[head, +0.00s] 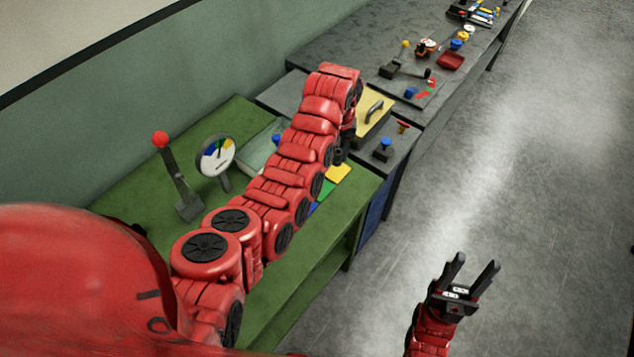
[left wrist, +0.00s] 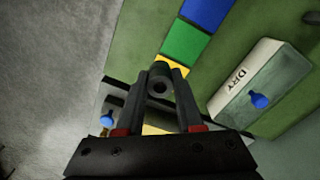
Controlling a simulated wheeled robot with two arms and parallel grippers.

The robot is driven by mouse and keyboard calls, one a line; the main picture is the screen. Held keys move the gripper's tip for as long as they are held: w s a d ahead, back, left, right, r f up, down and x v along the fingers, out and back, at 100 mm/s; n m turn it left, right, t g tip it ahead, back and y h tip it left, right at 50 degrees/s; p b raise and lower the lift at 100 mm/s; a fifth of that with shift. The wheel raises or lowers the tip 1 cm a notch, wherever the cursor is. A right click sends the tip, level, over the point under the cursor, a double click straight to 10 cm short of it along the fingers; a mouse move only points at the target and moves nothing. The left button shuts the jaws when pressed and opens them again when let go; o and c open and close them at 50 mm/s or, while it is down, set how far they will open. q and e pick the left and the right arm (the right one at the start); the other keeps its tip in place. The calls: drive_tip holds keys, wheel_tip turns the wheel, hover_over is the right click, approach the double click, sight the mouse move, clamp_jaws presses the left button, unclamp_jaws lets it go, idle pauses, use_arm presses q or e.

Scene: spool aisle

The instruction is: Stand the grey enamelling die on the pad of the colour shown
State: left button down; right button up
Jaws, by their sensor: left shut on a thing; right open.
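The grey die (left wrist: 160,86), a small cylinder with a hole in its end, sits between the fingers of my left gripper (left wrist: 166,72), which is shut on it. In the head view my left gripper (head: 343,148) is mostly hidden by its own arm, above the far end of the green bench. The yellow pad (head: 338,173), green pad (head: 325,191) and blue pad (head: 313,207) lie in a row there. The round dial (head: 215,157) has blue, green and yellow sectors; I cannot tell its needle's reading. My right gripper (head: 476,264) is open and empty over the floor.
A red-knobbed lever (head: 183,190) stands left of the dial. A pale box marked DRY (left wrist: 243,84) with a blue knob lies beside the pads. Beyond are a yellow plate with a handle (head: 374,112) and a grey bench (head: 350,50) with small parts. The floor at right is clear.

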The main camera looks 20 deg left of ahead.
use_arm(q)
drive_tip(key=shift+s+a+f, duration=0.1)
drive_tip(key=shift+s+f, duration=0.2)
drive_tip(key=shift+s, duration=0.15)
drive_tip(key=s+a+f+m+p, duration=0.1)
drive_tip(key=s+a+f+p, duration=0.25)
drive_tip(key=s, duration=0.45)
drive_tip(key=s+a+f+m+p, duration=0.1)
drive_tip(key=s+a+f+p, duration=0.2)
drive_tip(key=s, duration=0.5)
drive_tip(key=w+b, duration=0.1)
drive_tip(key=w, duration=0.1)
drive_tip(key=w+d+f+b, duration=0.1)
drive_tip(key=w+b, duration=0.1)
drive_tip(key=w, duration=0.1)
drive_tip(key=w+f+b, duration=0.1)
drive_tip(key=w+b, duration=0.1)
drive_tip(key=w, duration=0.1)
drive_tip(key=shift+w+d, duration=0.15)
drive_tip(key=shift+w, duration=0.1)
drive_tip(key=w+b, duration=0.4)
drive_tip(key=b, duration=0.1)
drive_tip(key=shift+w+f, duration=0.2)
drive_tip(key=shift+w, duration=0.05)
drive_tip(key=shift+w+r, duration=0.45)
drive_tip(key=shift+w, duration=0.05)
drive_tip(key=shift+w+f, duration=0.1)
drive_tip(key=shift+w, duration=0.65)
